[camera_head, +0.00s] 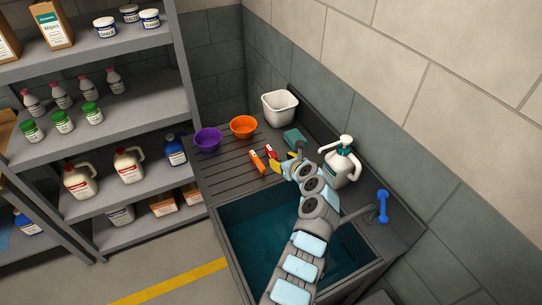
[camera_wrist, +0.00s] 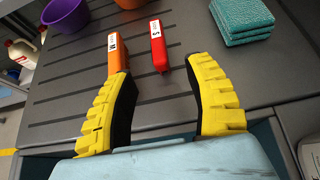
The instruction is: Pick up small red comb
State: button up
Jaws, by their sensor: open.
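The small red comb (camera_wrist: 158,52) lies on the grooved grey drainboard in the wrist view, with a white label marked S on its far end. It also shows in the head view (camera_head: 271,153). My gripper (camera_wrist: 158,76) is open, with its yellow fingers spread to either side of the red comb's line. The comb's near end lies between or just ahead of the fingertips, with nothing held. In the head view my gripper (camera_head: 281,163) is low over the drainboard beside the comb. An orange comb (camera_wrist: 117,55) marked M lies just left, close to the left fingertip.
Folded teal cloths (camera_wrist: 243,20) lie right of the right finger. A purple bowl (camera_head: 208,139), an orange bowl (camera_head: 243,127) and a white bin (camera_head: 279,108) stand behind. A white jug (camera_head: 341,164) stands right of my arm. The sink basin (camera_head: 246,235) lies in front.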

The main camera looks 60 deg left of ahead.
aim_at(274, 155)
jog(key=shift+b+x, duration=0.75)
jog(key=shift+x, duration=1.55)
jog(key=shift+s+a+f+b, duration=0.1)
jog(key=shift+a+f+b, duration=0.2)
jog(key=shift+a+b, duration=0.15)
jog(key=shift+a+f+b, duration=0.2)
jog(key=shift+a+b, duration=0.25)
jog(key=shift+a, duration=0.25)
jog(key=b+x, duration=0.2)
jog(key=shift+a+f+b, duration=0.15)
jog(key=shift+a+b, duration=0.05)
jog(key=shift+b, duration=0.15)
jog(key=shift+a, duration=0.1)
grip_shut()
